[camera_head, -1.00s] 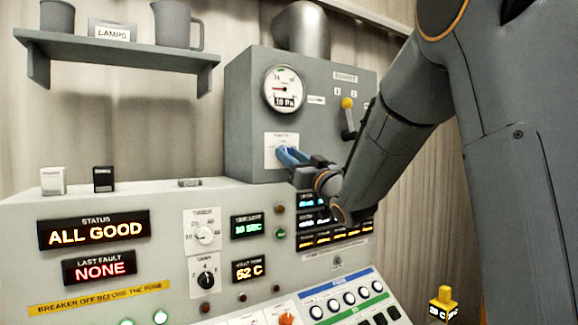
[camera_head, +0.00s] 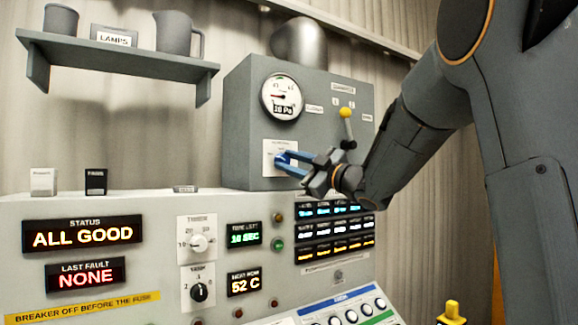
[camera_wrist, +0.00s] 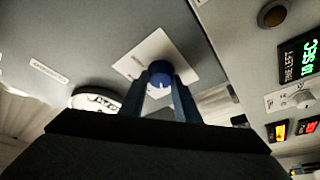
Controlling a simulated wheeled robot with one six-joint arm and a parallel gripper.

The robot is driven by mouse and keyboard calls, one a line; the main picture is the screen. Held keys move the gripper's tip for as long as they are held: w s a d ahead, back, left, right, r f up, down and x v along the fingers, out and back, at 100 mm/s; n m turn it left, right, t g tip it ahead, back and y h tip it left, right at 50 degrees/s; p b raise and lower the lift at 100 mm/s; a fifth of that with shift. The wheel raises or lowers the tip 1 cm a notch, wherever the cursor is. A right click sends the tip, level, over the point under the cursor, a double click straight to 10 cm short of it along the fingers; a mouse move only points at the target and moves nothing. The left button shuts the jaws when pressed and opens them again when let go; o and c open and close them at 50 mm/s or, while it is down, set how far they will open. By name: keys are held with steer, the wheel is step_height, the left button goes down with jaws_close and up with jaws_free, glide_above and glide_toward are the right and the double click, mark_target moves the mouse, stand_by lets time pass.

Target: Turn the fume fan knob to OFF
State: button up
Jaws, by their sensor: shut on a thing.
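The fume fan knob is a blue round knob (camera_wrist: 160,80) on a white plate (camera_wrist: 143,54), in the wrist view. The plate also shows in the head view (camera_head: 270,150), on the front of the grey box (camera_head: 240,125), with the knob mostly hidden by the fingers. My gripper (camera_head: 281,160) has its two blue fingers at the plate. In the wrist view my gripper (camera_wrist: 160,88) has one finger on each side of the knob and is shut on it. The plate's lettering is too small to read, so the knob's setting cannot be told.
A yellow-tipped lever (camera_head: 346,114) stands up just right of my gripper on the same box. A round gauge (camera_head: 282,97) is above the plate. The sloped control panel (camera_head: 150,215) with displays and knobs lies below. A shelf (camera_head: 120,57) is at upper left.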

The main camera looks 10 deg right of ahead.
steer(key=shift+n, duration=0.3)
steer(key=o, duration=1)
steer(key=shift+o, duration=0.2)
steer(key=b+v, duration=0.1)
steer(key=v, duration=0.7)
steer(key=shift+b, duration=0.35)
